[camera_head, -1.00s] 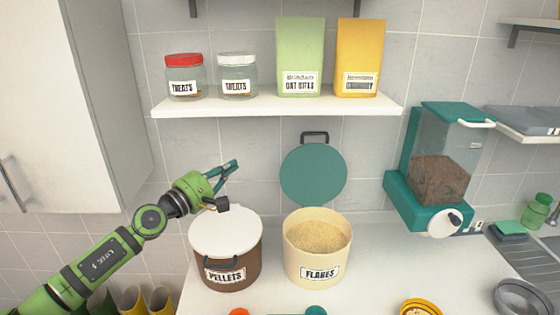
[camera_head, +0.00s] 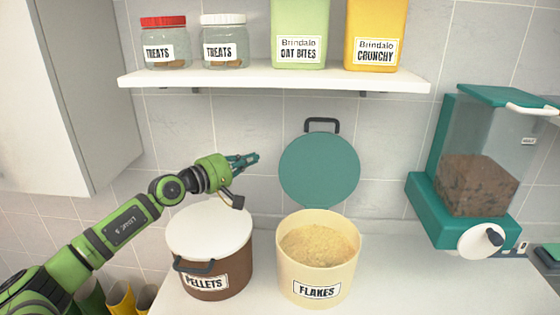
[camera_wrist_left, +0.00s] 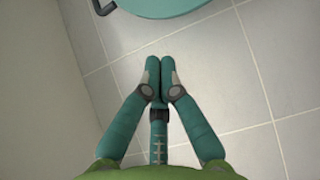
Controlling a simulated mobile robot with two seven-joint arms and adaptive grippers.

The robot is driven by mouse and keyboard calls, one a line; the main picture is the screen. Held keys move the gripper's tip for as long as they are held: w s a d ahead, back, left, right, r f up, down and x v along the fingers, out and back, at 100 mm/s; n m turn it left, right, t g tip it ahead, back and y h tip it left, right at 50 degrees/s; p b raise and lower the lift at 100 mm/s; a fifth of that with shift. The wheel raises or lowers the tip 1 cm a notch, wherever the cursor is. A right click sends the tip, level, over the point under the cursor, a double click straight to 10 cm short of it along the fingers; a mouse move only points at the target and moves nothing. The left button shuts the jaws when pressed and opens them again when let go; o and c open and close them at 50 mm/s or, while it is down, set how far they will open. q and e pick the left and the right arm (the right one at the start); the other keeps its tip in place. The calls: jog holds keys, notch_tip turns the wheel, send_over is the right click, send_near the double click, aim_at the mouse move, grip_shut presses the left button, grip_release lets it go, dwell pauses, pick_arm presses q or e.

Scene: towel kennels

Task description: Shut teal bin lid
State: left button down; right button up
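The teal lid (camera_head: 320,170) stands open and upright behind the cream FLAKES bin (camera_head: 316,268), with its dark handle (camera_head: 321,125) at the top. The bin is full of tan flakes (camera_head: 316,246). My left gripper (camera_head: 252,159) is in the air left of the lid, above the PELLETS bin, apart from the lid. In the left wrist view the fingertips (camera_wrist_left: 160,72) meet with nothing between them. The lid's edge (camera_wrist_left: 165,8) and part of its handle (camera_wrist_left: 103,6) show at the top there. My right gripper is not in view.
The brown PELLETS bin (camera_head: 222,277) with a white lid (camera_head: 210,229) stands close left of the cream bin. A shelf (camera_head: 270,78) with jars and bags hangs above. A teal dispenser (camera_head: 470,170) is at right. The counter between is clear.

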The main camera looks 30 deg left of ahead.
pick_arm(q)
jog(key=p+x, duration=0.2)
jog(key=x, duration=0.3)
jog(key=p+x, duration=0.2)
jog(key=x, duration=0.3)
jog(key=shift+w+d+f, duration=0.1)
jog(key=shift+w+f, duration=0.15)
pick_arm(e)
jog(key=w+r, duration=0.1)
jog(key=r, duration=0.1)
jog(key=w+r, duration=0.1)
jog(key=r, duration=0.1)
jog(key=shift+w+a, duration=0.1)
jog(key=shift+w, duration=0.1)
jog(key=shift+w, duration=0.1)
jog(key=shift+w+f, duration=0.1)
